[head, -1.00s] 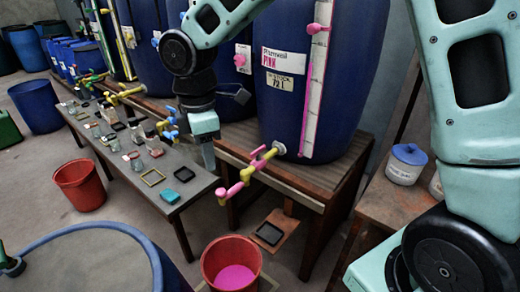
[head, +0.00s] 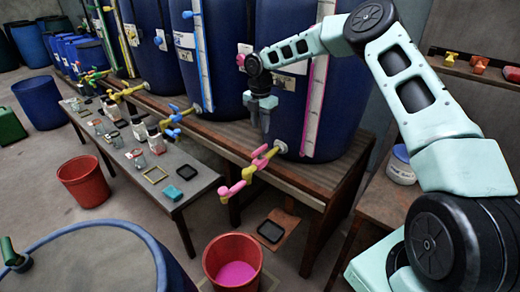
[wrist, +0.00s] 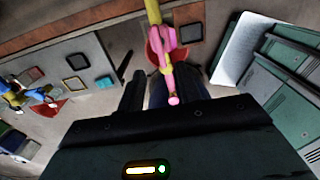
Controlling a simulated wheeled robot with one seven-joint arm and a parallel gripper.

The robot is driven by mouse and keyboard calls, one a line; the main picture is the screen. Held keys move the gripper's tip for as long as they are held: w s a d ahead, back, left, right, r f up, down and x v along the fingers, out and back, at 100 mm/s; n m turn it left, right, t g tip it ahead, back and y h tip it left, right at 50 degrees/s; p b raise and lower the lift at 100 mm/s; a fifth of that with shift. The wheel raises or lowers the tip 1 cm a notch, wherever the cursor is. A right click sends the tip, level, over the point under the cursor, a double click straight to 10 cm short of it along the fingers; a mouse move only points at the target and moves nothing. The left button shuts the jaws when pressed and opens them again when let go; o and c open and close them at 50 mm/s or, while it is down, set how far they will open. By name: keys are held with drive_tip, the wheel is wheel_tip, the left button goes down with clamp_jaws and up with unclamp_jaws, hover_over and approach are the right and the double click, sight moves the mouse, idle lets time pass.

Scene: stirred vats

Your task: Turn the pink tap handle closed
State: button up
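The pink tap handle (head: 258,157) sits on a yellow tap body at the foot of the blue vat (head: 285,110). Its pink spout (head: 232,188) points out over the bench edge. The handle also shows in the wrist view (wrist: 167,45), beyond the fingertips. My gripper (head: 265,132) hangs in front of the vat, fingers down, just above the handle and apart from it. In the wrist view my gripper (wrist: 160,90) shows its two dark fingers spread with nothing held; the pink parts show in line with the gap. A red bucket (head: 232,252) with pink liquid stands below the spout.
Blue-handled (head: 173,118) and yellow taps line the vats to the left. A low grey table (head: 165,185) with jars and small trays stands left. The wooden bench (head: 310,180) edge runs beneath the tap. A lidded white pot (head: 402,168) stands right.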

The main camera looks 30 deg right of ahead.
sight(260, 148)
wheel_tip(260, 148, down, 12)
drive_tip(key=shift+r+p, duration=0.2)
drive_tip(key=shift+p, duration=0.55)
clamp_jaws()
